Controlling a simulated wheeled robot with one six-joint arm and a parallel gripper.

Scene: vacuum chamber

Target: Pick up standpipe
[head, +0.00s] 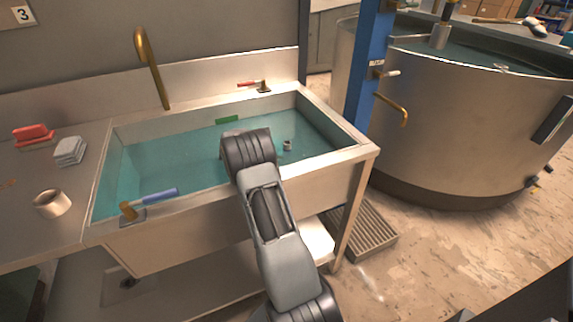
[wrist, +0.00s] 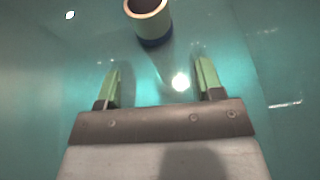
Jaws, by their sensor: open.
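The standpipe appears to be the short, pale, open-topped cylinder with a dark blue lower band at the top of the wrist view (wrist: 149,24). In the head view a small grey cylinder (head: 287,146), apparently the same piece, stands in the teal water of the sink (head: 345,157). My gripper (wrist: 159,72) has two green fingers spread apart with nothing between them. The standpipe is beyond the fingertips, slightly left of the middle of the gap, and not touched. In the head view my arm reaches over the sink's front rim and largely hides the gripper.
A brass gooseneck tap (head: 152,68) rises behind the sink. The left counter holds a pale cup-like cylinder (head: 52,204), grey cloths (head: 69,151) and a red brush-like item (head: 33,134).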

